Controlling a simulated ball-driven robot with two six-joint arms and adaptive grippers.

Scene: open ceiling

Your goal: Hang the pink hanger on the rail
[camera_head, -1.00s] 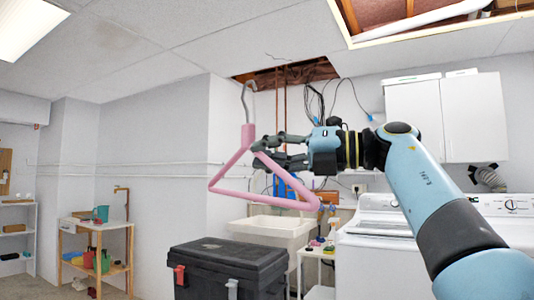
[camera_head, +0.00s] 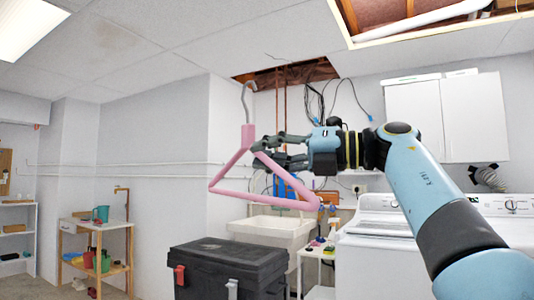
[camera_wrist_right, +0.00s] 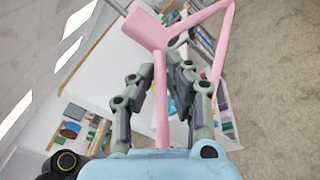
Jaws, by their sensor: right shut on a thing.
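The pink hanger (camera_head: 262,195) is a triangular frame with a thick neck and a grey metal hook pointing up. It hangs in the air left of my right gripper (camera_head: 268,150), which is shut on its right sloping arm just below the neck. In the right wrist view, a pink bar of the hanger (camera_wrist_right: 161,105) runs between the two fingers. The hook tip is clear of anything I can make out. I see no rail that I can clearly identify; a thin pale pipe (camera_head: 150,164) runs along the wall behind. My left gripper is not in view.
A black toolbox (camera_head: 229,262) stands below the hanger. Behind it are a white sink (camera_head: 270,227) and a small side table (camera_head: 319,252). White washing machines (camera_head: 385,255) stand at the right, a wooden shelf unit (camera_head: 95,228) at the left. Open air surrounds the hanger.

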